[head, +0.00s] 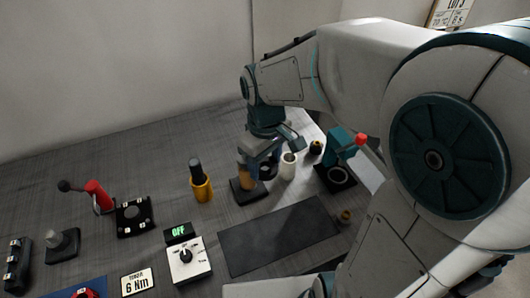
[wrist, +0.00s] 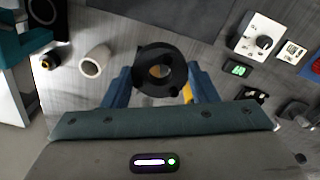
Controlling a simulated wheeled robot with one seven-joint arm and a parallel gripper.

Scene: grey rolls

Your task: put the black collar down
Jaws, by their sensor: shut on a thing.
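The black collar (wrist: 148,61) is a thick ring between the fingers of my gripper (wrist: 160,88) in the wrist view. My gripper is shut on it, one blue finger at each side. An amber-brown patch shows through the ring's hole. In the head view, my gripper (head: 262,165) is low over the table beside an amber post on a black base (head: 247,191); the collar there is mostly hidden by the fingers. I cannot tell whether the collar touches anything below.
A white roll (head: 289,166) and a small dark roll (head: 316,147) stand close to the right. Beyond is a teal press (head: 341,148) with a red knob. A dark mat (head: 278,236) in front is clear, near a dial box (head: 187,263).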

